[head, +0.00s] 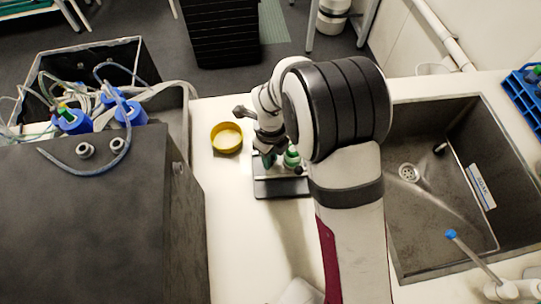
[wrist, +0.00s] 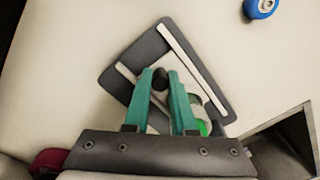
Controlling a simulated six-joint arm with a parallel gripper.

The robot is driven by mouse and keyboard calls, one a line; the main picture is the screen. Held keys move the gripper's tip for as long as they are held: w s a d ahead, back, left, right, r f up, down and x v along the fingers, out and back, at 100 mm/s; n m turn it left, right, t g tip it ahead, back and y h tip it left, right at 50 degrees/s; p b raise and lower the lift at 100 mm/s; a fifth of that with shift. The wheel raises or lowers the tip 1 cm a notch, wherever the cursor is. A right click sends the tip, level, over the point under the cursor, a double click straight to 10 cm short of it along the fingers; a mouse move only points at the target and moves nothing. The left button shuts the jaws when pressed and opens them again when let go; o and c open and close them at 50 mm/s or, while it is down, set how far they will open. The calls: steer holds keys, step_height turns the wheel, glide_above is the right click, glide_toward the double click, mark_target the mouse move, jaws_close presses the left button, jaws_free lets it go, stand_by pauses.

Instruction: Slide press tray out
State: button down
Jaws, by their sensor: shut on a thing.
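A dark flat tray (head: 285,189), which looks like the press tray, lies on the white counter in front of my arm. In the wrist view the tray (wrist: 128,88) shows as a dark plate with pale strips, set at a slant. My gripper (head: 267,160) is over its far part, partly hidden by my arm. In the wrist view my teal fingers (wrist: 161,80) are shut on a small dark knob (wrist: 160,79) above the tray. Whether the knob is fixed to the tray is hidden. A green and white part (wrist: 203,122) shows beside the right finger.
A yellow round dish (head: 226,138) stands left of the tray. A sink (head: 440,205) lies to the right. Bare counter lies in front of the tray.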

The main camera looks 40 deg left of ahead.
stand_by(0.8)
steer(key=shift+s+a, duration=1.2)
steer(key=shift+a, duration=0.15)
steer(key=c, duration=0.7)
jaws_free()
steer(key=shift+c, duration=0.2)
step_height(320, 180, up, 16)
steer(key=shift+f, duration=0.15)
